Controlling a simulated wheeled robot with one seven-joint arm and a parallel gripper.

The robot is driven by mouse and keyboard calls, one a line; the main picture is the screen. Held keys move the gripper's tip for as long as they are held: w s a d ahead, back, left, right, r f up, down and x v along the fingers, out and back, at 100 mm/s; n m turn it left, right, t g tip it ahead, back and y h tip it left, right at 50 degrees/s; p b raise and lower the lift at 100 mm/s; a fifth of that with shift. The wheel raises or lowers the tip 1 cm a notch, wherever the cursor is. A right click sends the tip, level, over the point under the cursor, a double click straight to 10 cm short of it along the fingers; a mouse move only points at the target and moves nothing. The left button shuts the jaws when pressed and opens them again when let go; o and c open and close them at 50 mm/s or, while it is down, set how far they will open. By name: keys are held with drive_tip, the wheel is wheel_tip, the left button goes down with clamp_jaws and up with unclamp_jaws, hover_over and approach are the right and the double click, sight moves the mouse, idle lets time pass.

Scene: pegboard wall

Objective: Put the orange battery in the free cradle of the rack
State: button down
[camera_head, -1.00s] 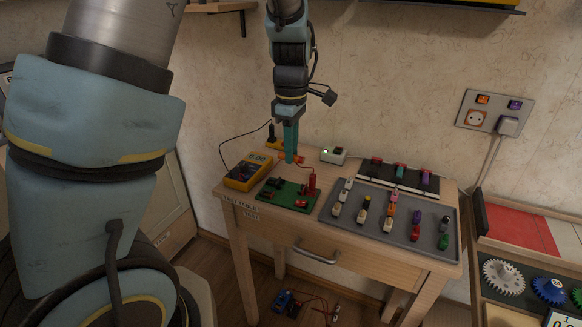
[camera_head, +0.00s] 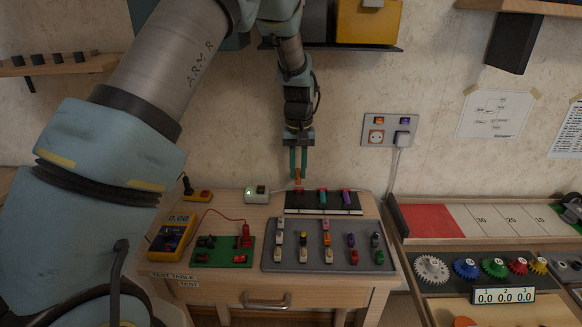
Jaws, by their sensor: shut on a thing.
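My gripper (camera_head: 298,178) points down with its teal fingers shut on the orange battery (camera_head: 298,174). It holds the battery in the air, in line with the left part of the black rack (camera_head: 311,209) at the back of the table. Whether the battery touches anything is hard to tell, but it looks raised above the rack. The rack holds a red battery (camera_head: 299,190), a teal battery (camera_head: 323,198) and a purple battery (camera_head: 346,197). The free cradle cannot be made out at this size.
A grey tray (camera_head: 270,264) with several small coloured pieces lies in front of the rack. A green board (camera_head: 225,258) with red parts and a yellow multimeter (camera_head: 172,237) are to its left. A white box with a green light (camera_head: 256,194) stands behind.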

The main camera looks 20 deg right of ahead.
drive_tip(key=shift+d+f, duration=0.1)
drive_tip(key=shift+d, duration=0.1)
drive_tip(key=shift+d+f+m+b, duration=0.1)
drive_tip(key=shift+f+m+b, duration=0.2)
drive_tip(key=shift+f, duration=0.05)
drive_tip(key=b, duration=0.3)
hover_over(299, 200)
drive_tip(key=shift+f, duration=2.4)
drive_tip(key=shift+f+b, duration=0.4)
drive_tip(key=shift+f, duration=0.55)
drive_tip(key=c, duration=0.7)
unclamp_jaws()
drive_tip(key=shift+r, duration=0.1)
drive_tip(key=shift+r+p, duration=1.85)
drive_tip(key=shift+r, duration=0.65)
drive_tip(key=shift+f, duration=0.1)
